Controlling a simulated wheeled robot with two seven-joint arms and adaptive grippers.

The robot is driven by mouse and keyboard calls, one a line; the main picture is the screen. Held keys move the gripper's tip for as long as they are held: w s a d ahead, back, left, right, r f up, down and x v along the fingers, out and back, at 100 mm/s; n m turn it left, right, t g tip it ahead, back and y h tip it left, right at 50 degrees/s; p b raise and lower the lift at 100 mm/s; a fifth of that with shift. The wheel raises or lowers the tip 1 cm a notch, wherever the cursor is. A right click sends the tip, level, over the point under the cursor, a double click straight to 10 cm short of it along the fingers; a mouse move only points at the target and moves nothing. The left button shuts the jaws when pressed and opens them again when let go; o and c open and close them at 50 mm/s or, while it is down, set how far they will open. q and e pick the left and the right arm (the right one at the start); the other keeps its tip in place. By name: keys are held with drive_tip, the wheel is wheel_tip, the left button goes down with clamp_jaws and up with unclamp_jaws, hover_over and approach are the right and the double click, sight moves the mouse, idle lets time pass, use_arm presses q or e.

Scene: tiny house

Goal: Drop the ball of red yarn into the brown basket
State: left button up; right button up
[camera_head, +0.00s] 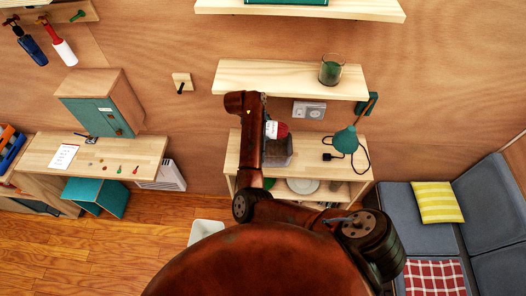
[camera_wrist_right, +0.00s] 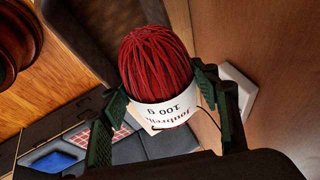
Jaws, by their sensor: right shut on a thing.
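The ball of red yarn (camera_wrist_right: 157,60) has a white paper label and sits between the dark green fingers of my right gripper (camera_wrist_right: 158,88) in the right wrist view. The gripper is shut on it. In the head view the yarn (camera_head: 271,130) shows small beside my rust-brown right arm, which hides much of the gripper. A grey-brown box shape (camera_head: 278,155) shows just below the yarn in that view; it may be the basket, but I cannot tell for sure. A dark brown surface (camera_wrist_right: 88,45) lies left of the yarn in the wrist view. My left gripper is out of view.
A light wood shelf unit (camera_head: 345,170) holds a green lamp (camera_head: 346,139) with a black cord. A wall shelf (camera_head: 285,80) with a green glass (camera_head: 331,69) is above it. A desk (camera_head: 125,155) stands left, a grey sofa (camera_head: 400,205) right. A white bin (camera_head: 206,232) stands on the floor.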

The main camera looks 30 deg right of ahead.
wheel_tip(320, 180, down, 3)
drive_tip(key=shift+d+f+b, duration=0.1)
drive_tip(key=shift+f+b, duration=0.05)
drive_tip(key=shift+b, duration=0.9)
drive_tip(key=o, duration=1.3)
drive_tip(key=shift+s, duration=0.1)
drive_tip(key=v, duration=0.7)
drive_tip(key=shift+r, duration=0.35)
drive_tip(key=shift+f, duration=0.1)
